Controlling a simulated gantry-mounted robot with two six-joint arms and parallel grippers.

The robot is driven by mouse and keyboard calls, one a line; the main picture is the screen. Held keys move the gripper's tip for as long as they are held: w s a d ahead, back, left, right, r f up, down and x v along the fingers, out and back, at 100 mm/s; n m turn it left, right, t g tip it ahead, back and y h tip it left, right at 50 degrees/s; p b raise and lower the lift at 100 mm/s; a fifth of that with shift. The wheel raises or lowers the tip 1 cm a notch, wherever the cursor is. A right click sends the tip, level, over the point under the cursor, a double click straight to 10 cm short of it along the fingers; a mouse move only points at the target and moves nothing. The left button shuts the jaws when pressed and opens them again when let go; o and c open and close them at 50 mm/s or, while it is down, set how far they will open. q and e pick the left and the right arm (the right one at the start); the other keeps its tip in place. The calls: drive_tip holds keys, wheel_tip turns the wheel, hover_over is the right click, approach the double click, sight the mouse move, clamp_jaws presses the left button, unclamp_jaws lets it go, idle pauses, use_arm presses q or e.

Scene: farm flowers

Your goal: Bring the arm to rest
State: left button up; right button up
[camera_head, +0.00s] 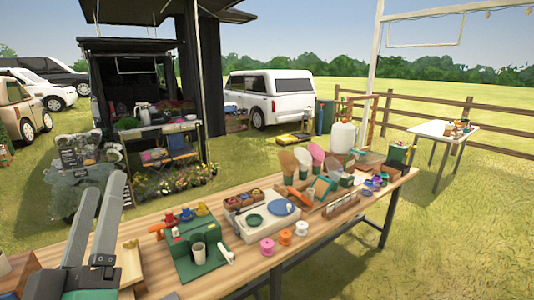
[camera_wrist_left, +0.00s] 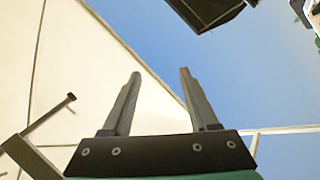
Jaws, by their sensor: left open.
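My left gripper (camera_head: 103,190) stands at the lower left of the head view, its two grey fingers pointing up and apart. It is raised in front of the left end of the wooden table (camera_head: 230,268), with nothing between its fingers. In the left wrist view the same gripper (camera_wrist_left: 160,74) is open and empty, with blue sky and a pale canopy behind it. My right gripper is in neither view.
The table holds a green tray (camera_head: 198,262) with a cup, a white tray (camera_head: 262,227) with round dishes, several spools (camera_head: 285,237) and coloured paddles (camera_head: 317,155). A small wooden tray (camera_head: 130,262) lies just right of my left gripper. Open grass (camera_head: 450,230) lies at right.

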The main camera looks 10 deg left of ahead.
use_arm(q)
drive_tip(key=s+d+r+m+t+h+p, duration=0.2)
drive_tip(key=s+d+r+m+t+h, duration=0.25)
drive_tip(key=d+r+m+h, duration=0.7)
wheel_tip(320, 180, up, 37)
drive_tip(key=a+m+p, duration=0.1)
drive_tip(key=a+p, duration=0.1)
drive_tip(key=p, duration=3.4)
drive_tip(key=shift+t+h, duration=0.35)
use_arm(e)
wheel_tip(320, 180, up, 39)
